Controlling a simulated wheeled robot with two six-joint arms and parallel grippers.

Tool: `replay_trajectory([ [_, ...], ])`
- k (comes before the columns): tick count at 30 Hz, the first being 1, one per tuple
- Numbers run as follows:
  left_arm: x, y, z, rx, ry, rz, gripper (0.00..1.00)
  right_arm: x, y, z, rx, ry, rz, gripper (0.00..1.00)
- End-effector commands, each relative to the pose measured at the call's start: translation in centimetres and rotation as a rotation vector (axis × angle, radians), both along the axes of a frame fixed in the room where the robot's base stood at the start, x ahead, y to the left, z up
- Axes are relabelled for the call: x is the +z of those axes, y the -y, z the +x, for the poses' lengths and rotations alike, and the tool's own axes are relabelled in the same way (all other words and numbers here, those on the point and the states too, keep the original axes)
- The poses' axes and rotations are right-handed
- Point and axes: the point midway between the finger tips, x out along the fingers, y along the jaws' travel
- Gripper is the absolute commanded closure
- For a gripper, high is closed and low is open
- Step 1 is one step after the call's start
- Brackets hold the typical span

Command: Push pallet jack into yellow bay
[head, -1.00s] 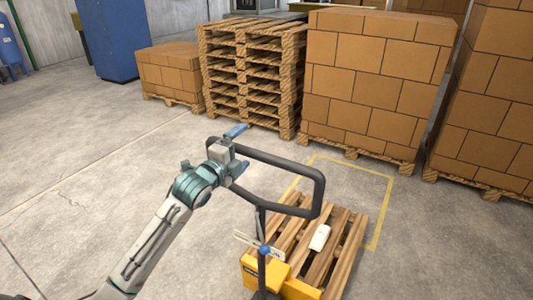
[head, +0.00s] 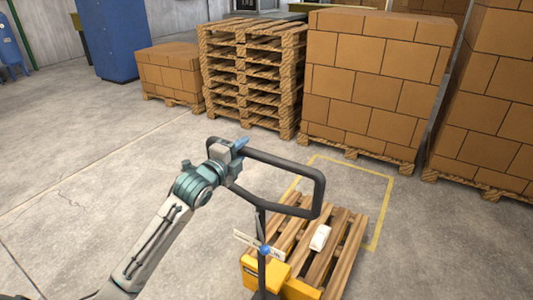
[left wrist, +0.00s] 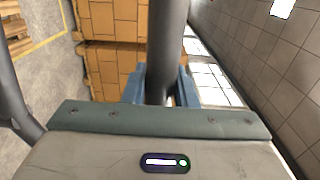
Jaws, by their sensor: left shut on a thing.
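The pallet jack stands at the lower middle of the head view, with a yellow body (head: 292,287) and a dark looped handle (head: 280,158). A wooden pallet (head: 341,252) sits on it, with a small white object (head: 320,238) on top. The yellow bay outline (head: 388,205) is on the floor just beyond; the pallet's far part overlaps it in the picture. My left gripper (head: 238,150) is shut on the left side of the handle. In the left wrist view the handle bar (left wrist: 165,50) runs between the blue fingers. My right gripper is not in view.
Behind the bay stand a pallet of stacked boxes (head: 372,85) and a stack of empty pallets (head: 250,75). Another box stack (head: 490,110) stands at the right. A blue cabinet (head: 105,40) is at the back left. The floor (head: 90,190) at left is clear.

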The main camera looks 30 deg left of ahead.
Motion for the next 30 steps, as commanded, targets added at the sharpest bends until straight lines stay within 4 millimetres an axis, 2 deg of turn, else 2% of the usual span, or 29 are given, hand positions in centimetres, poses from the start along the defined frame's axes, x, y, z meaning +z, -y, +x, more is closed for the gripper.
replay_trajectory([
  [10,-0.1,0.0,0.5,0.001,0.0,-0.002,0.95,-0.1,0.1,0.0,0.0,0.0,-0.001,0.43],
  [30,0.0,0.5,7.2,0.001,0.003,-0.002,0.95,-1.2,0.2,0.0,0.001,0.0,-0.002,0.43],
])
